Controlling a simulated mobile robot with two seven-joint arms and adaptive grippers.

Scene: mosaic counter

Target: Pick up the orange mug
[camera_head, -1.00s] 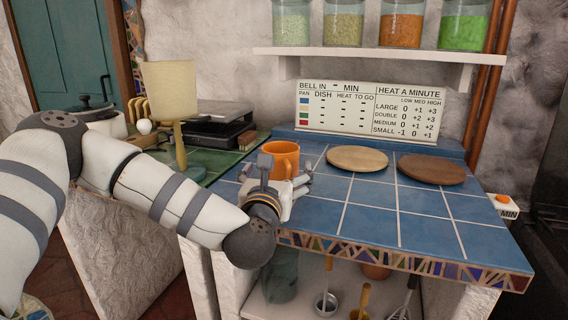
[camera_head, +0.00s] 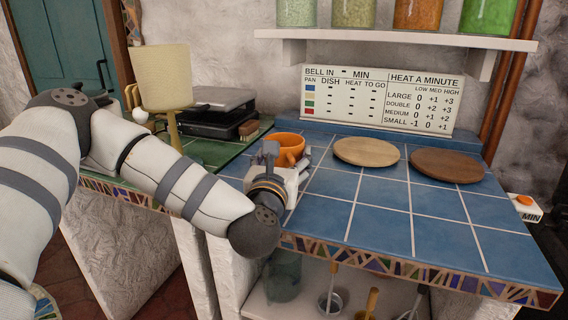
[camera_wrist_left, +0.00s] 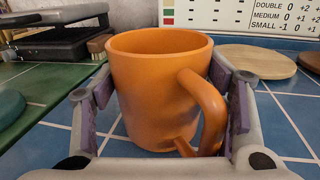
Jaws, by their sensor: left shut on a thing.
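The orange mug (camera_head: 290,146) stands upright on the blue tiled counter (camera_head: 375,225), at its left part near the green tiled section. My left gripper (camera_head: 281,166) is at the mug and partly hides its lower body in the head view. In the left wrist view the mug (camera_wrist_left: 160,88) is between my two fingers, one on each side, with its handle toward the camera and to the right. The left gripper is shut on the mug. I cannot tell whether the mug is lifted off the tiles. My right gripper is not in view.
A pale wooden disc (camera_head: 366,152) and a darker one (camera_head: 446,167) lie right of the mug. A cream lamp-like stand (camera_head: 165,80) and a dark flat appliance (camera_head: 210,112) are left. A sign board (camera_head: 380,100) stands behind. The counter's front right is clear.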

